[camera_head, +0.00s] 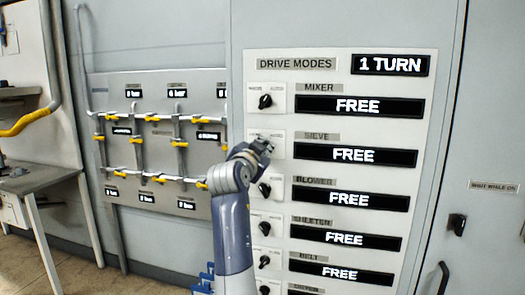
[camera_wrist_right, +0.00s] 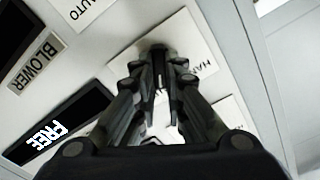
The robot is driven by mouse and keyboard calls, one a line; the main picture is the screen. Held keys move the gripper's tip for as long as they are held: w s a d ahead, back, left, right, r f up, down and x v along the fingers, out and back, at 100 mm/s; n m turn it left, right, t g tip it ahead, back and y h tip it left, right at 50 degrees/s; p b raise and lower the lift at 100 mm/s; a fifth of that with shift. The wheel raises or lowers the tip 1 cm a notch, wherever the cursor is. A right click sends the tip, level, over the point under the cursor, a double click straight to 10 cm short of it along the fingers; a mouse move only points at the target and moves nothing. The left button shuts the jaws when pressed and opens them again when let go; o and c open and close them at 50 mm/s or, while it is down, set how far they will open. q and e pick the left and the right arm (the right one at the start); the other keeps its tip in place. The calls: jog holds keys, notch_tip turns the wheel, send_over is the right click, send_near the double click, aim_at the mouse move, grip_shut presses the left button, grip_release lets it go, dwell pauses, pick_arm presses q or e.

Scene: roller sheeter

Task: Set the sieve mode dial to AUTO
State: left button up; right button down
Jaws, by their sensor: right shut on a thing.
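The sieve row carries a grey SIEVE label (camera_head: 317,136) and a black display (camera_head: 355,155) reading FREE. Its dial sits on a small white plate (camera_head: 278,140) left of the display. In the head view my right gripper (camera_head: 264,146) covers that dial, so its pointer is hidden. In the right wrist view my right gripper (camera_wrist_right: 160,68) is shut on the dark dial knob (camera_wrist_right: 157,48), against the white plate. The knob's exact angle cannot be told. My left gripper is in neither view.
Above is the mixer dial (camera_head: 265,101); below is the blower dial (camera_head: 264,190), with more dials under it. The top display (camera_head: 390,65) reads 1 TURN. A pipe panel with yellow-handled valves (camera_head: 137,140) is at left. A dark switch (camera_head: 457,224) is at right.

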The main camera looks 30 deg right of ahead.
jog(key=c, duration=1.7)
grip_release()
jog(key=shift+o, duration=0.2)
jog(key=shift+a, duration=0.1)
jog(key=v, duration=0.7)
jog(key=shift+s, duration=0.1)
